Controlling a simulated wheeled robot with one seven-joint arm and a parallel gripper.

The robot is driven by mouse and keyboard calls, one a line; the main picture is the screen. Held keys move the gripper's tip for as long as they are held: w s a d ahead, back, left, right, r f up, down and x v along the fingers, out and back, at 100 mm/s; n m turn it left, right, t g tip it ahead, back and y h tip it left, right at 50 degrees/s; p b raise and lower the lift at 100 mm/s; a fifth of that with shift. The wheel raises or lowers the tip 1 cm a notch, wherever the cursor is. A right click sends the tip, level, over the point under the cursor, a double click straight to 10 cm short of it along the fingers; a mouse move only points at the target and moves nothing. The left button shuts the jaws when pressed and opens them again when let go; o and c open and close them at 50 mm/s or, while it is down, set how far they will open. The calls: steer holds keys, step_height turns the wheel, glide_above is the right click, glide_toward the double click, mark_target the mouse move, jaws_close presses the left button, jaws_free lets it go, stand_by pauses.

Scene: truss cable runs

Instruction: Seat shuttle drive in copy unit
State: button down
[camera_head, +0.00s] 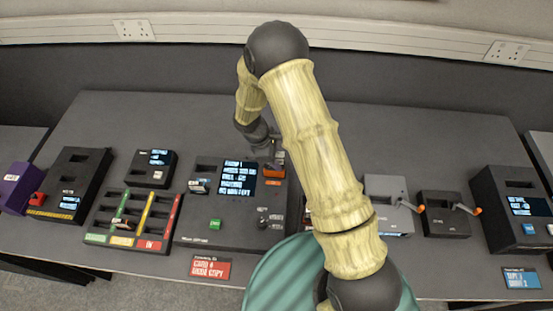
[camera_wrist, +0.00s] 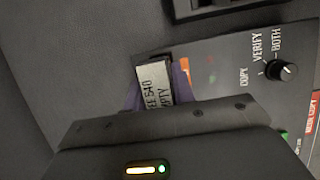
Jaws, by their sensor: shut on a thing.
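The copy unit (camera_head: 205,232) is a dark box on the table with a lit blue-and-white screen, a green button and a knob. Its panel also shows in the wrist view (camera_wrist: 225,68), with a knob marked COPY, VERIFY and BOTH. My gripper (camera_head: 268,150) is low over the unit's back right corner, near an orange part. In the wrist view my gripper (camera_wrist: 160,106) is shut on the shuttle drive (camera_wrist: 153,82), which has a pale label ending in "EMPTY" and purple beside it. The drive overlaps the panel's edge; I cannot tell whether it sits in a slot.
A rack with green, yellow and red strips (camera_head: 132,220) stands left of the unit, with a small screen box (camera_head: 152,168) behind it. A purple bin (camera_head: 20,187) is at far left. Boxes with orange-tipped levers (camera_head: 445,213) stand right. The table's back is clear.

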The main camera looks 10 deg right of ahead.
mark_target(278, 155)
steer(key=shift+f+b, duration=1.1)
steer(key=shift+f, duration=0.55)
stand_by(1.2)
steer(key=c, duration=0.8)
jaws_free()
steer(key=shift+o, duration=0.2)
steer(key=shift+r+p, duration=2.8)
steer(key=shift+r, duration=1)
